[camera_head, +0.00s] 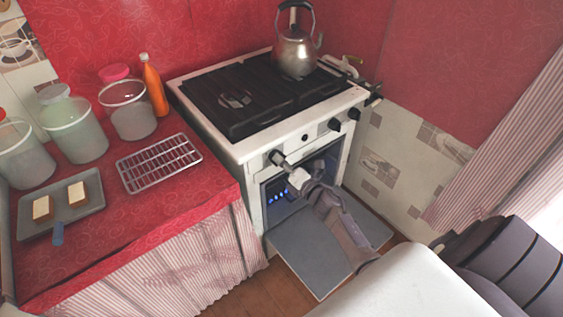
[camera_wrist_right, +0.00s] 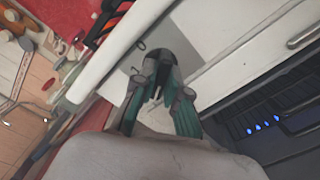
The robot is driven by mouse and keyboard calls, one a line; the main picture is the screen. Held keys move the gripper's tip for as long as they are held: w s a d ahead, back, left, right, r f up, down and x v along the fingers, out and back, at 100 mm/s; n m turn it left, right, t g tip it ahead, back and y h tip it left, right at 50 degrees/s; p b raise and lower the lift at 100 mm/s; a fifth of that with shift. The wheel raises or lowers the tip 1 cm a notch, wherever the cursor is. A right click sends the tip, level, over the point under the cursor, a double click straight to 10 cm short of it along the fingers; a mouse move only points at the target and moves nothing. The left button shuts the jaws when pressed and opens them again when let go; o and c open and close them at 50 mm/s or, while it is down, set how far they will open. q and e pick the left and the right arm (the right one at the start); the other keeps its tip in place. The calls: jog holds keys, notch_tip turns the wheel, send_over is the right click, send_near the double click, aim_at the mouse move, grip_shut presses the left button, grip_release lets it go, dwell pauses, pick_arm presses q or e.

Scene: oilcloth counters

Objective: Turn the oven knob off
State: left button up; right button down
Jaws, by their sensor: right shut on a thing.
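The white stove (camera_head: 250,148) stands against the red wall with a row of dark knobs on its front panel. My right gripper (camera_head: 284,164) is at the leftmost oven knob (camera_head: 275,157), shut on it. In the right wrist view, the fingers of my right gripper (camera_wrist_right: 160,92) close around the dark knob (camera_wrist_right: 158,62), whose lower part they hide. The oven door (camera_head: 310,250) hangs open, and blue flames (camera_head: 276,197) show inside; they also show in the wrist view (camera_wrist_right: 263,126). My left gripper is not in view.
A steel kettle (camera_head: 296,50) stands at the back of the stove. The red counter (camera_head: 130,215) on the left holds jars, an orange bottle (camera_head: 154,85), a wire rack (camera_head: 158,163) and a tray (camera_head: 88,209). The open door juts out below my right arm.

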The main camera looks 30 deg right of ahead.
dwell(0.3)
jog(key=m+p, duration=0.1)
jog(key=m, duration=0.4)
jog(key=shift+m, duration=0.4)
jog(key=m+p, duration=0.1)
jog(key=m, duration=1.1)
jog(key=shift+m+p, duration=0.4)
jog(key=m, duration=0.5)
jog(key=shift+m, duration=0.3)
